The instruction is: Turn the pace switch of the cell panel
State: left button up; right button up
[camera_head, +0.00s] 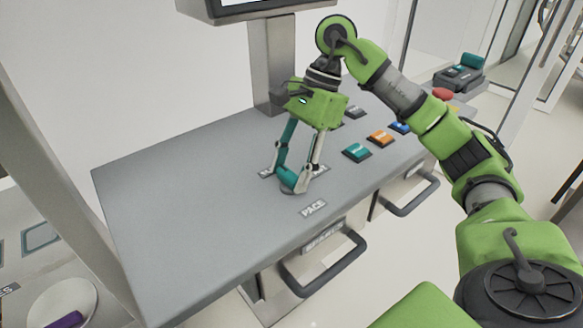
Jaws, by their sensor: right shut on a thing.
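The cell panel (190,215) is a grey slanted desk top with a label reading PACE (313,208) near its front edge. Just behind that label is the pace switch (293,187), a round grey knob mostly covered by my fingers. My right gripper (293,178) reaches down from above with its fingers around the knob and is shut on it. My right arm comes in from the right. My left gripper is not in view.
Teal (357,152), orange (380,138) and blue (400,127) buttons sit right of the gripper. A red button (443,95) is farther back. A monitor post (272,65) stands behind. Drawer handles (325,268) stick out in front. The panel's left part is clear.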

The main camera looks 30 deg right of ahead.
dwell(0.4)
jog(key=o, duration=1.1)
jog(key=shift+v, duration=6)
